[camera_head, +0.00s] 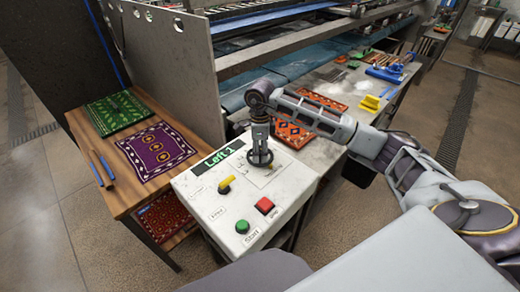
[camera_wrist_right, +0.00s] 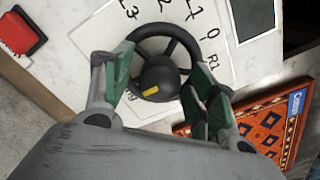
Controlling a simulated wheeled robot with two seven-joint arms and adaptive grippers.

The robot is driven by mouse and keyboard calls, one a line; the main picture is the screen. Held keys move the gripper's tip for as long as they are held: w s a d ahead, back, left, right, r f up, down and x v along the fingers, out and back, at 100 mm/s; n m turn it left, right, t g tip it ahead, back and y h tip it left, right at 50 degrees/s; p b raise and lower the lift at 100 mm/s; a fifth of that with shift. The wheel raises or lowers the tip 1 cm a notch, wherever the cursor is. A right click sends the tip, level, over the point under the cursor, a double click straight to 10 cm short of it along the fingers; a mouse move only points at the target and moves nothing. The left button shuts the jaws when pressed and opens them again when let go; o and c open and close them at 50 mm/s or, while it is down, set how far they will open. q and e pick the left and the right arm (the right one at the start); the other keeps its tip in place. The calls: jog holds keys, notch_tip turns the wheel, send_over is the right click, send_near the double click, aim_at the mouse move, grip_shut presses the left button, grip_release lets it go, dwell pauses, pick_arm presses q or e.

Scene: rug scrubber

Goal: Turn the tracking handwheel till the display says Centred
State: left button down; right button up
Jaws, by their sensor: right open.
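The tracking handwheel (camera_wrist_right: 160,73) is black, with a dark central hub and a small yellow mark on the hub's lower left side. Scale labels such as L3, L1, 0 and R1 surround it. The display (camera_head: 218,157) shows green letters reading "Left" and a digit that looks like 1. My right gripper (camera_wrist_right: 160,75) is open, its green-padded fingers on either side of the handwheel; whether they touch it I cannot tell. In the head view, my right gripper (camera_head: 260,155) points down over the wheel and hides most of it. My left gripper is not in view.
The console (camera_head: 203,205) carries a yellow selector (camera_head: 224,186), a red button (camera_head: 264,205) and a green button (camera_head: 242,227). A wooden table (camera_head: 85,150) with patterned rugs stands at left. An orange rug (camera_head: 293,133) lies behind the console, near the blue-belted machine (camera_head: 290,65).

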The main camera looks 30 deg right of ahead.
jog(key=c, duration=1)
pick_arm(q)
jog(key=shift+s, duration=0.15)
pick_arm(e)
jog(key=shift+c, duration=0.2)
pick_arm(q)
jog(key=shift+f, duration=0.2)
pick_arm(e)
jog(key=shift+m, duration=0.5)
jog(key=shift+m+b, duration=0.5)
jog(key=shift+m, duration=0.3)
jog(key=shift+m+b, duration=0.3)
jog(key=shift+m, duration=1)
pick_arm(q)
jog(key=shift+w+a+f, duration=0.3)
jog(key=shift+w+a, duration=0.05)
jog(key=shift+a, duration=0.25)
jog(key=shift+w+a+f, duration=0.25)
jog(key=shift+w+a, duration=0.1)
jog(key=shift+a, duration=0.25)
pick_arm(e)
jog(key=shift+m, duration=0.4)
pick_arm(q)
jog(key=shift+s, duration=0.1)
